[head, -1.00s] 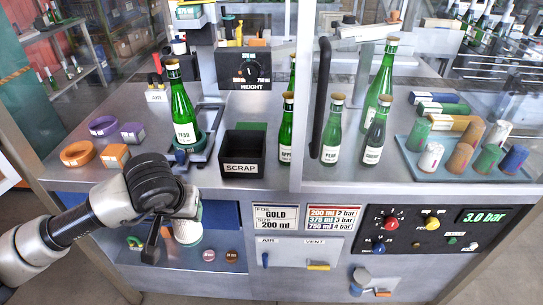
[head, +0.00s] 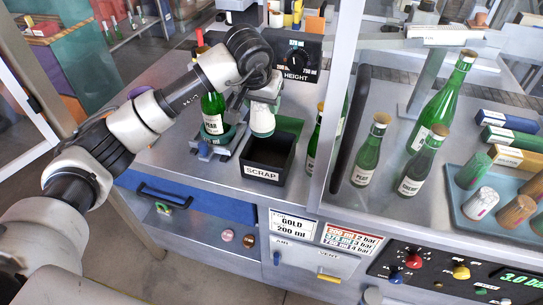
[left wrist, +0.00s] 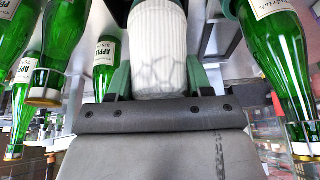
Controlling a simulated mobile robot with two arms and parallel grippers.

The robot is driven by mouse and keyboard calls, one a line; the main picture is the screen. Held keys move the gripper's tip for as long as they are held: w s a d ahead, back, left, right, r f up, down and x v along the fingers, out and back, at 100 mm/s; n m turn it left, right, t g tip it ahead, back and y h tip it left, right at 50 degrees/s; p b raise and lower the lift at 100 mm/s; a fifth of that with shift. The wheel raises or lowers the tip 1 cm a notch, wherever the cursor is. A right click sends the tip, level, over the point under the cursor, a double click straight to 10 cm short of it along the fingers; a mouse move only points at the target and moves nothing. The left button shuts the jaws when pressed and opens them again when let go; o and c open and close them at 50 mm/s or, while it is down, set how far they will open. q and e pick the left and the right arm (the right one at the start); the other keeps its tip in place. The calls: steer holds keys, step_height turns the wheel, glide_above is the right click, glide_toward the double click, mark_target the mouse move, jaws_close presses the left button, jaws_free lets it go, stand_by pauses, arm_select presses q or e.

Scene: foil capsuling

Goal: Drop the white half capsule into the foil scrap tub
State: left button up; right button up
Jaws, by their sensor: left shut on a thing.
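The white half capsule (head: 262,120) is held upright in my left gripper (head: 264,98). In the left wrist view the capsule (left wrist: 160,50) shows a crinkled white surface between two green finger pads. My left gripper is shut on it. The foil scrap tub (head: 262,174) is a black open box with a SCRAP label. In the head view the capsule hangs just behind and above the tub's back rim, apart from its floor. Whether it is directly over the opening is hard to tell. The tub's inside looks dark and empty. My right gripper is not in view.
A green bottle (head: 212,114) stands in the height station left of the capsule. More green bottles (head: 368,152) stand right of the tub, behind a dark upright handle (head: 347,130). A blue tray (head: 476,222) of capsules lies at the far right.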

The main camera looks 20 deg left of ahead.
arm_select(q)
step_height(320, 180, down, 4)
steer(key=shift+s+a+f+b, duration=0.1)
steer(key=shift+f+b, duration=0.1)
steer(key=shift+b, duration=0.55)
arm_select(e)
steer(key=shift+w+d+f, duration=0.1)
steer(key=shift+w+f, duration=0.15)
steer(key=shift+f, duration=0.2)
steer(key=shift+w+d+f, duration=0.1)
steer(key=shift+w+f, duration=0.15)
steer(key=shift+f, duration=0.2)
arm_select(q)
steer(key=o, duration=0.7)
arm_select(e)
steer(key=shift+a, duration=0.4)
arm_select(q)
steer(key=shift+r, duration=0.1)
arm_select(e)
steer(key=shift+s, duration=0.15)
arm_select(q)
steer(key=b+v, duration=0.2)
steer(key=v, duration=0.8)
steer(key=shift+s+r+b, duration=0.2)
steer(key=shift+r+b, duration=0.05)
steer(key=shift+b, duration=0.1)
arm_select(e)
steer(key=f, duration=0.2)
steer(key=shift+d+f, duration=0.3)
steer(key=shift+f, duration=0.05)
